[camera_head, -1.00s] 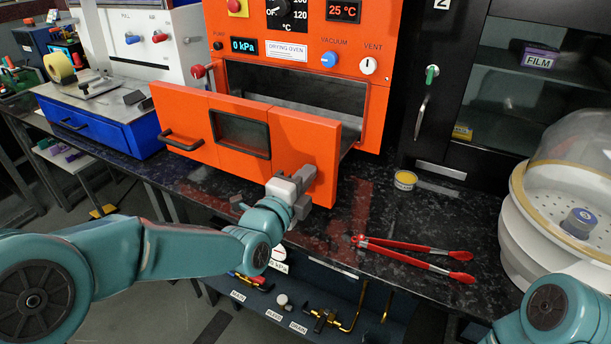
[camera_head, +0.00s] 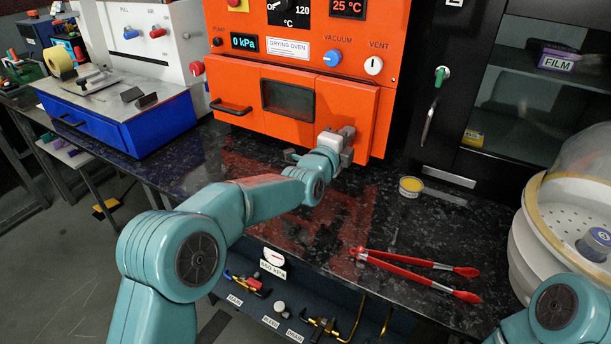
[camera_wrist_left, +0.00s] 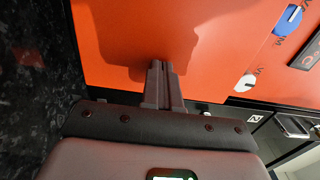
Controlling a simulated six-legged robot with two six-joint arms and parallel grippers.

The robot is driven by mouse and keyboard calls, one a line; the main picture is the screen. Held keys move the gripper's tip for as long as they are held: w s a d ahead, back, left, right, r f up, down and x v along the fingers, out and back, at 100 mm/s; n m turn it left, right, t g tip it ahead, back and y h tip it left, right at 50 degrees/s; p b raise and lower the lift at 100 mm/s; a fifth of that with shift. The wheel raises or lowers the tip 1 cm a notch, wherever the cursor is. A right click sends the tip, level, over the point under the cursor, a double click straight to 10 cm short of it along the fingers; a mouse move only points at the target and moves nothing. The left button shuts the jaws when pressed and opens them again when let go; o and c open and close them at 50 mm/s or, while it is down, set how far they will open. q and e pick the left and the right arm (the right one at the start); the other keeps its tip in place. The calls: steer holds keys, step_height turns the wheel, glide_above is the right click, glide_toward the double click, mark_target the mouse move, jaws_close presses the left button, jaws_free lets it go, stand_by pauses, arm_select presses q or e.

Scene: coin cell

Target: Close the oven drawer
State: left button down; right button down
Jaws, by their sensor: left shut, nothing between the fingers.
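The orange oven drawer (camera_head: 236,91) has a black handle and a dark window in its front. In the head view its front sits about flush with the orange drying oven (camera_head: 350,58), and no opening shows above it. My left gripper (camera_head: 349,131) is shut and empty, at the right part of the drawer front. In the left wrist view the shut fingers (camera_wrist_left: 161,68) point at the orange surface; whether they touch it I cannot tell. Part of my right arm shows at the lower right, but its gripper is out of view.
Red tongs (camera_head: 415,272) and a small yellow-topped tin (camera_head: 411,186) lie on the dark counter (camera_head: 345,235). A domed white vessel (camera_head: 530,220) stands at the right. A blue drawer unit (camera_head: 125,115) stands left of the oven. The counter before the oven is mostly clear.

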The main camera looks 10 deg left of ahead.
arm_select(q)
steer(key=p+x, duration=0.1)
steer(key=x, duration=0.2)
steer(key=shift+w+r, duration=0.1)
steer(key=shift+w, duration=0.1)
steer(key=shift+r, duration=0.3)
